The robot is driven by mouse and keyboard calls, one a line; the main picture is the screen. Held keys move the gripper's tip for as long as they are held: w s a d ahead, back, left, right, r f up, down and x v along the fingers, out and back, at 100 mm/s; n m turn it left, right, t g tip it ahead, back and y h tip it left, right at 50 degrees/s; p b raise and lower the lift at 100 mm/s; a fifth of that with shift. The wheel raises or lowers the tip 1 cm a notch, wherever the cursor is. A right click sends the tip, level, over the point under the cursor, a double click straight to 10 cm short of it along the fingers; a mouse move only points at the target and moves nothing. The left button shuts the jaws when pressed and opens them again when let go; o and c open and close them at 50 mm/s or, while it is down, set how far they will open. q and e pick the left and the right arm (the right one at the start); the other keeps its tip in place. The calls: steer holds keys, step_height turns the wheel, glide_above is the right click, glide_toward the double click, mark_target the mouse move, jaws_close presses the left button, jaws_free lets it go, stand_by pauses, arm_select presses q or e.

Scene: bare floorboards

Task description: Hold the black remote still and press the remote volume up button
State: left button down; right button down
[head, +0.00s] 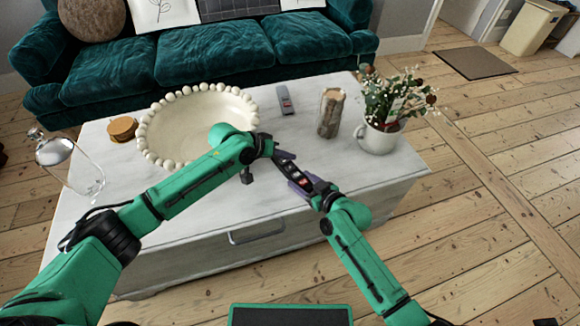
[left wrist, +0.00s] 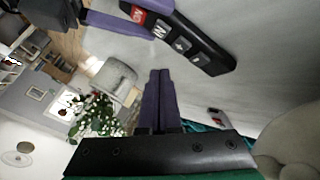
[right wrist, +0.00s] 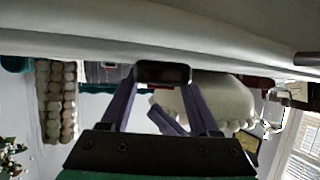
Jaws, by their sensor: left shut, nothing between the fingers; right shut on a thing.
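The black remote (head: 293,172) is held above the front of the white table, tilted in the head view. In the left wrist view the remote (left wrist: 190,38) shows a red button, an N-like mark, a plus and a minus. My right gripper (head: 301,186) is shut on it; in the right wrist view the remote's end (right wrist: 163,72) sits between the purple fingertips. My left gripper (head: 283,155) is shut and empty close beside the remote. In the left wrist view its fingertips (left wrist: 160,72) are just below the remote's button face; contact cannot be told.
The white table (head: 210,205) holds a beaded bowl (head: 190,110), coasters (head: 122,129), a glass cloche (head: 75,165), a grey remote (head: 285,100), a wooden candle holder (head: 331,112) and a flower mug (head: 379,136). A teal sofa (head: 210,55) stands behind.

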mark_target(296, 166)
arm_select(q)
steer(key=shift+f, duration=1.25)
stand_by(1.0)
steer(key=shift+f, duration=0.4)
steer(key=shift+f, duration=0.4)
stand_by(0.6)
steer(key=shift+r, duration=0.85)
steer(key=shift+r, duration=0.15)
steer(key=shift+r, duration=2.35)
